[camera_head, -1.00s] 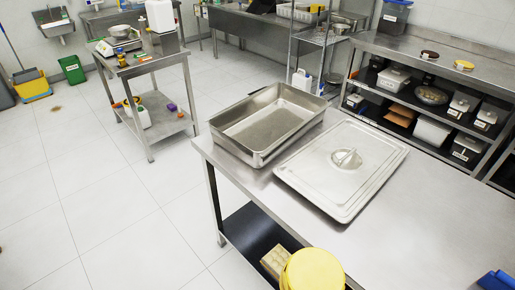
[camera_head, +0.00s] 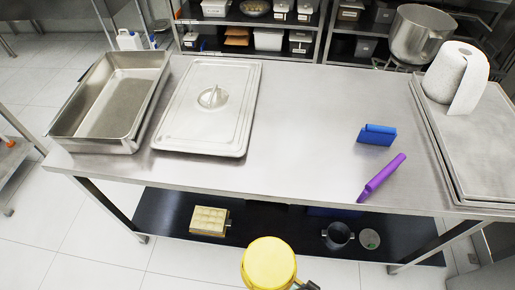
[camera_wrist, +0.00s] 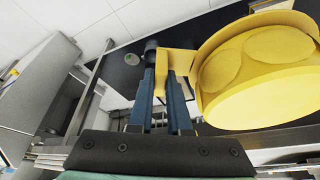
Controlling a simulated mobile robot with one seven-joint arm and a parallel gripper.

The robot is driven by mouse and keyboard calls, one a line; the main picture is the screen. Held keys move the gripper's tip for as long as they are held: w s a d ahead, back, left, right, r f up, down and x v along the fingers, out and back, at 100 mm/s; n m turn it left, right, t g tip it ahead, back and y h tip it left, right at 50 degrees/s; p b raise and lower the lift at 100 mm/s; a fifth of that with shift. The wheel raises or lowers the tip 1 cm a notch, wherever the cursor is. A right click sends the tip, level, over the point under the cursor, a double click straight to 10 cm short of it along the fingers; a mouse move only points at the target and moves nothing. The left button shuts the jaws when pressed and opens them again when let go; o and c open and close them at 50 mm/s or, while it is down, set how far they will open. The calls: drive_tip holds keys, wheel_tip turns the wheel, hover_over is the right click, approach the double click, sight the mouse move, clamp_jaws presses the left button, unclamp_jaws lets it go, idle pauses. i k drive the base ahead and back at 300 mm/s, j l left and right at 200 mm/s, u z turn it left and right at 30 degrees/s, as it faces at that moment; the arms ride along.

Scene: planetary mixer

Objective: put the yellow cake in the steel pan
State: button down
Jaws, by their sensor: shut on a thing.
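The yellow cake (camera_head: 268,263) is a thick round disc at the bottom of the head view, in front of the steel table. In the wrist view it (camera_wrist: 258,65) fills the upper right, with round shapes on its face and a flat yellow tab at its side. My gripper (camera_wrist: 162,75) is shut on this tab, with the disc to the right of the blue fingers. In the head view only a bit of my gripper shows beside the cake. The steel pan (camera_head: 66,132), deep, rectangular and empty, stands at the table's left end.
A steel lid (camera_head: 180,135) lies flat right of the pan. A blue scraper (camera_head: 377,135), a purple-handled tool (camera_head: 381,178) and a paper roll (camera_head: 455,76) are on the table (camera_head: 300,115). The lower shelf (camera_head: 265,222) holds a yellowish block (camera_head: 209,221). The table's middle is clear.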

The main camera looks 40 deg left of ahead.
sight(106, 130)
drive_tip(key=k+j+u, duration=0.1)
drive_tip(key=j, duration=0.3)
drive_tip(key=k+j, duration=0.15)
drive_tip(key=j, duration=0.3)
drive_tip(key=k+j+u, duration=0.15)
drive_tip(key=j, duration=0.7)
drive_tip(key=k+u, duration=0.05)
drive_tip(key=k, duration=0.05)
